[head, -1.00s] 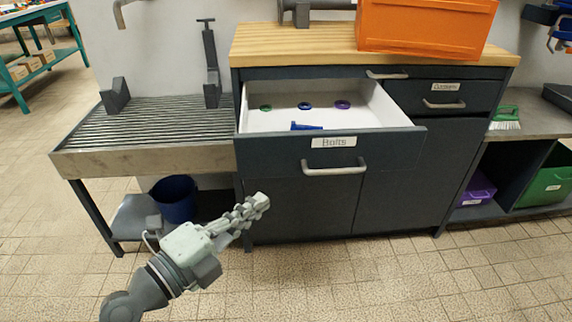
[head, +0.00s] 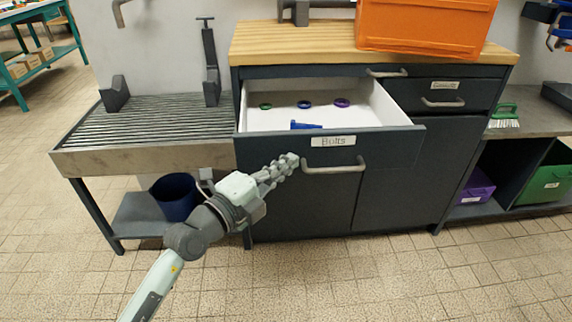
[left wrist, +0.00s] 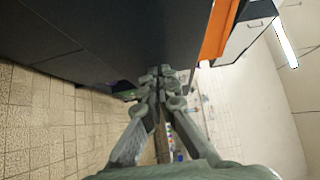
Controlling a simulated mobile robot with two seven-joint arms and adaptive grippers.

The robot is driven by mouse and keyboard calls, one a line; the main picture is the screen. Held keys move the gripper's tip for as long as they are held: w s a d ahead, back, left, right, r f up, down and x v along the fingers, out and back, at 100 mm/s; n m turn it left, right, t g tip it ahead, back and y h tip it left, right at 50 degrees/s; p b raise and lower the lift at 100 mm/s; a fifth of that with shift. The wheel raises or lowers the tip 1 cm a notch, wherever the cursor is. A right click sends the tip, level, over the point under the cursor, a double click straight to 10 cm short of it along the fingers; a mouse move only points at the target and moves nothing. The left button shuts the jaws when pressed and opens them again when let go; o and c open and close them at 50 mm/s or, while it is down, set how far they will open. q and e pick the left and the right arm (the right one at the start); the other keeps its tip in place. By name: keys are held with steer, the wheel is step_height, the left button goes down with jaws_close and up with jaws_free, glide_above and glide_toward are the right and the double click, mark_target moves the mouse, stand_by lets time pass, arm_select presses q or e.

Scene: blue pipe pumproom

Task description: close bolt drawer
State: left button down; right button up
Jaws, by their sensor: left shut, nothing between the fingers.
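The bolt drawer (head: 270,147) is pulled open from the dark cabinet, with a "Bolts" label (head: 333,141) and a grey bar handle (head: 334,169) on its front. Inside its white tray lie green, blue and purple rings and a blue piece (head: 305,125). My left gripper (head: 292,160) is shut and empty, in front of the drawer front just left of the handle. Whether it touches the front I cannot tell. In the left wrist view the closed fingers (left wrist: 160,80) point along the dark cabinet face. My right gripper is not in view.
An orange crate (head: 424,27) stands on the wooden worktop (head: 290,45). A slatted bench (head: 150,130) with a blue bucket (head: 174,197) below is at left. A closed drawer (head: 443,96) is at right. The tiled floor in front is clear.

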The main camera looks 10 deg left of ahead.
mark_target(277, 116)
arm_select(q)
steer(key=shift+w, duration=0.1)
